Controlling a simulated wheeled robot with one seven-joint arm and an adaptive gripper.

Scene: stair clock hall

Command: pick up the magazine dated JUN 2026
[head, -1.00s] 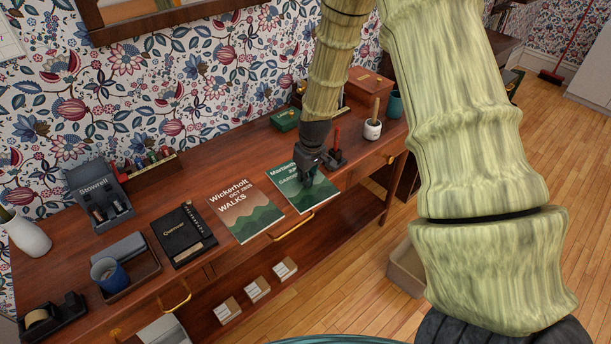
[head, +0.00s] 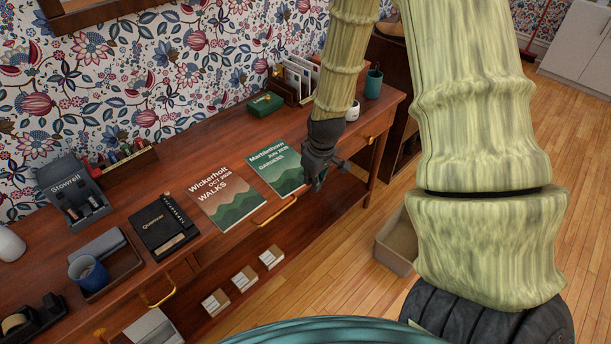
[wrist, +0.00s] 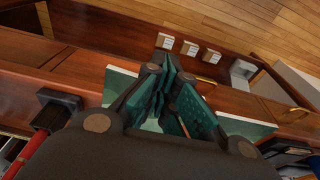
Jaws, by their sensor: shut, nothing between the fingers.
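The green magazine dated JUN 2026 (head: 272,168), titled "GARDENS", lies flat on the wooden console table. My gripper (head: 316,184) is at its right edge in the head view, covering a little of that side. The fingers are shut with nothing between them.
A black notebook (head: 160,232) lies further left on the table (head: 200,167). A green box (head: 265,104), a letter rack (head: 290,88) and a teal cup (head: 373,83) stand behind. A red-handled item (wrist: 38,138) in a black stand is close to my gripper.

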